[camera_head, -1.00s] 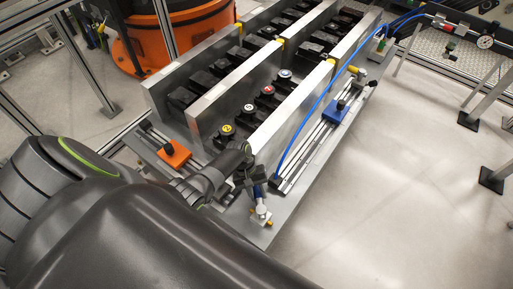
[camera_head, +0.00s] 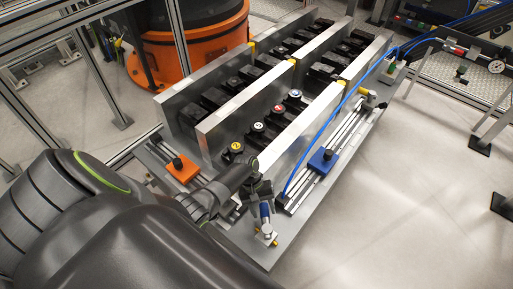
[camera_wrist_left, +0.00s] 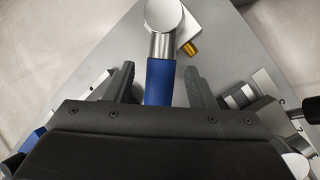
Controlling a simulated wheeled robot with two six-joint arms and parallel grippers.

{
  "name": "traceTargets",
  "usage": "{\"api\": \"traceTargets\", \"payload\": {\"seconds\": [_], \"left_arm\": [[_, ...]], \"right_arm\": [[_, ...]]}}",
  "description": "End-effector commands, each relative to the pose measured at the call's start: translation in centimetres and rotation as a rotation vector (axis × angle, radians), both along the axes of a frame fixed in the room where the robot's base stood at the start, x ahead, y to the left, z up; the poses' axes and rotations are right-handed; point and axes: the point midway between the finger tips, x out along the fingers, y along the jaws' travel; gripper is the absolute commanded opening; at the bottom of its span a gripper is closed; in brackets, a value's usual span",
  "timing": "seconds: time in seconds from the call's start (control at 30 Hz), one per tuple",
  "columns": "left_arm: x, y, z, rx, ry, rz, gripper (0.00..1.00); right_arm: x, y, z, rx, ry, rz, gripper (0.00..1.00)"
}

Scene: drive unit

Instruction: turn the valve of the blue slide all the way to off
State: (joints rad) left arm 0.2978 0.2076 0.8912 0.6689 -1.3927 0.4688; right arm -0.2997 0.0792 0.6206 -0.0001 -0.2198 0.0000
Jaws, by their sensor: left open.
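The blue slide (camera_head: 322,160) sits on a rail along the right side of the metal platform. A valve with a blue handle (camera_head: 265,212) stands at the platform's near corner, with a silver body and a yellow fitting. In the left wrist view the blue handle (camera_wrist_left: 160,82) points from the round silver pivot (camera_wrist_left: 164,14) toward my gripper. My left gripper (camera_head: 261,196) is at this valve. In the wrist view its two fingers (camera_wrist_left: 159,72) are open, one on each side of the handle, with gaps visible. My right gripper is out of view.
An orange slide (camera_head: 183,169) sits on a rail left of the valve. Upright metal plates (camera_head: 245,105) with rows of black blocks stand behind. A blue hose (camera_head: 345,100) runs above the blue slide's rail. The floor at the right (camera_head: 400,220) is clear.

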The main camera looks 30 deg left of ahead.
Motion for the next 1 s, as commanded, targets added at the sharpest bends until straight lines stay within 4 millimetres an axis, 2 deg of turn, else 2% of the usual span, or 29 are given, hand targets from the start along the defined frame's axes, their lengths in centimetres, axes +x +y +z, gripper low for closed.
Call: {"api": "traceTargets", "payload": {"seconds": [0.03, 0.4, 0.6, 0.8, 1.0], "left_arm": [[0.2, 0.5, 1.2, 0.003, -0.004, 0.0, 0.5], [1.3, 4.5, 9.1, 0.005, -0.003, 0.0, 0.5], [1.9, 6.0, 12.5, 0.002, -0.003, 0.0, 0.5], [2.1, 6.7, 14.0, 0.001, -0.001, -0.001, 0.5], [2.1, 6.9, 14.2, 0.0, 0.0, 0.0, 0.5]], "right_arm": [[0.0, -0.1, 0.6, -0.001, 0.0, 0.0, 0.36], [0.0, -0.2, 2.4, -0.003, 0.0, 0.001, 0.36], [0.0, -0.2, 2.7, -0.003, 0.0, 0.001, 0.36], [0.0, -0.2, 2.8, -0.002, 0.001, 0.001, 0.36], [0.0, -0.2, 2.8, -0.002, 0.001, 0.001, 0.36]]}}
